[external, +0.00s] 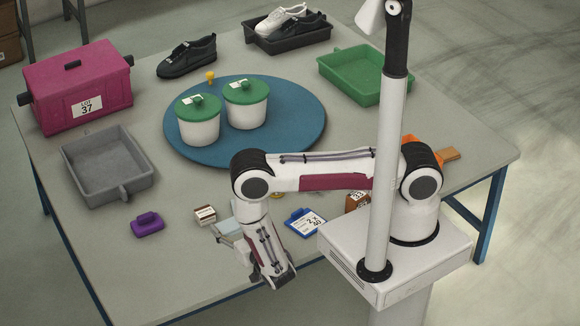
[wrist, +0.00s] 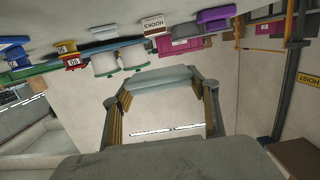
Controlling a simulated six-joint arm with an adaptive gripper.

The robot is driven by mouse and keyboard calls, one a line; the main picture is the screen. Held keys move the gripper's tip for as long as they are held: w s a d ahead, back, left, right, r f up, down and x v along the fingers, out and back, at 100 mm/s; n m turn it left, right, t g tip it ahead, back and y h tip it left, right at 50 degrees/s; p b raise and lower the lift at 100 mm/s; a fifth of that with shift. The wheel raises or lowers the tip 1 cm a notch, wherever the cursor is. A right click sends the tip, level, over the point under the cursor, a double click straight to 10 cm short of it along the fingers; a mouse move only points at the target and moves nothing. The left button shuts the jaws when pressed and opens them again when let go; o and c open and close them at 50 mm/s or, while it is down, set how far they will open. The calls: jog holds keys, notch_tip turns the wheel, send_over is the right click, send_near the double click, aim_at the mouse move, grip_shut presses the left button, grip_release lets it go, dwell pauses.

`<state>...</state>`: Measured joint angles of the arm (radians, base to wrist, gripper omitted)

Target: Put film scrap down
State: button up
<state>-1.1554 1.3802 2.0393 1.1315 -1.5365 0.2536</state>
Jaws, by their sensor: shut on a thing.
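The film scrap looks like a pale blue-grey piece. In the wrist view the film scrap (wrist: 160,78) spans between the two fingertips of my gripper (wrist: 160,88), and the jaws are shut on it. In the external view the film scrap (external: 226,226) shows as a pale patch beside my wrist, near the table's front edge. My gripper (external: 230,235) is partly hidden there behind my wrist. I cannot tell from this view how high the scrap is above the table.
A grey tray (external: 83,185), magenta LOT 37 box (external: 110,100), green tray (external: 362,92) and blue disc (external: 290,150) with two lidded pots stand farther back. The front-left table is clear.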

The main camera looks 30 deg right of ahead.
dwell(0.6)
jog(key=w+d+r+m+g+h, duration=0.2)
jog(key=w+d+m+h, duration=0.4)
jog(key=d, duration=0.8)
jog(key=w+d+r+m+g+h, duration=0.15)
jog(key=w+d+h, duration=0.25)
jog(key=w+d, duration=0.75)
jog(key=s+d+r+m+g+h, duration=0.1)
jog(key=s+d+r+m+g, duration=0.1)
jog(key=d, duration=0.9)
jog(key=s+d+r+m+g+h, duration=0.1)
jog(key=s+d+g+h, duration=0.1)
jog(key=d, duration=1)
jog(key=s+d+r+m+g+h, duration=0.1)
jog(key=s+d+r+m+g, duration=0.1)
jog(key=d, duration=1)
jog(key=shift+s+r+m+h, duration=0.3)
jog(key=shift+s+m+h, duration=0.1)
jog(key=shift+s, duration=0.45)
jog(key=shift+a, duration=0.1)
jog(key=shift+f, duration=0.1)
jog(key=shift+f, duration=2.85)
